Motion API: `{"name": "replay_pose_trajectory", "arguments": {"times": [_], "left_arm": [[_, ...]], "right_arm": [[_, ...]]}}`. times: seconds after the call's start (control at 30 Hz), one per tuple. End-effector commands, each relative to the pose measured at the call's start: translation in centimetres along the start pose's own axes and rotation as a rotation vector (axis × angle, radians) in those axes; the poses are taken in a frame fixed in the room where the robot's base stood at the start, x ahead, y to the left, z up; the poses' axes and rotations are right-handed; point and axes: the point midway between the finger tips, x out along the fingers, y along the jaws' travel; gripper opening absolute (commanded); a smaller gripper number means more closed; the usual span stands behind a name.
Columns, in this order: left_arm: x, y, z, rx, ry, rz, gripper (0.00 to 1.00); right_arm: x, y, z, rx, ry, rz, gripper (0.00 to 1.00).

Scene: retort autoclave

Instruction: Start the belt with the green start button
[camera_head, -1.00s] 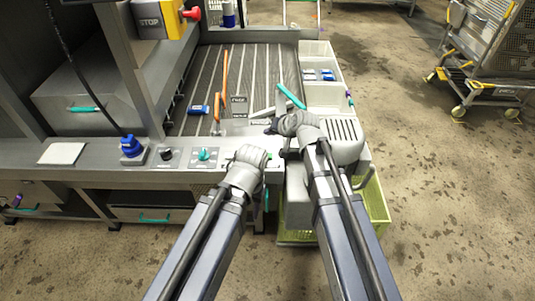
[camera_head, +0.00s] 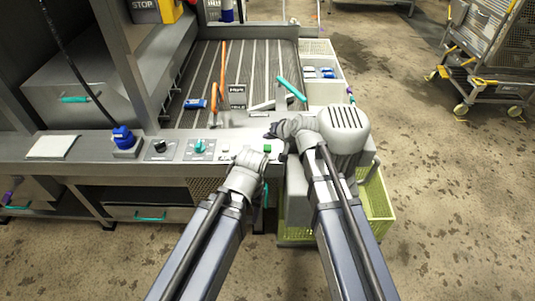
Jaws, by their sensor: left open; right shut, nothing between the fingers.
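The green start button (camera_head: 267,148) is a small green block on the grey front panel (camera_head: 90,151), beside a small white button (camera_head: 224,146). My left gripper (camera_head: 262,163) is just below and left of the green button, with its wrist over the panel edge; its fingers are mostly hidden by the wrist. It is open. My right gripper (camera_head: 273,132) is shut and empty, with its dark tip just above and right of the green button. I cannot tell whether either gripper touches the panel. The slatted belt (camera_head: 205,75) lies behind the panel.
A teal selector (camera_head: 200,146), a black knob (camera_head: 160,147) and a blue knob (camera_head: 123,138) sit left along the panel.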

Motion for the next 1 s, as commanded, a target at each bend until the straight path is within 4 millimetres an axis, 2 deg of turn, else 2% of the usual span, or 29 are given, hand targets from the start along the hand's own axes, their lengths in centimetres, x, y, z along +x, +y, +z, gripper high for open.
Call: {"name": "replay_pose_trajectory", "arguments": {"times": [0.03,0.2,1.0], "left_arm": [[1.27,0.12,-0.07,0.0,0.0,0.0,0.5],[2.15,0.21,-0.13,0.0,0.0,0.0,0.5],[2.06,0.2,-0.12,0.0,0.0,0.0,0.5]], "right_arm": [[0.89,0.65,0.65,0.0,0.0,0.0,0.0],[1.5,1.1,1.1,0.0,0.0,0.0,0.0],[1.45,1.05,1.05,0.0,0.0,0.0,0.0]]}}
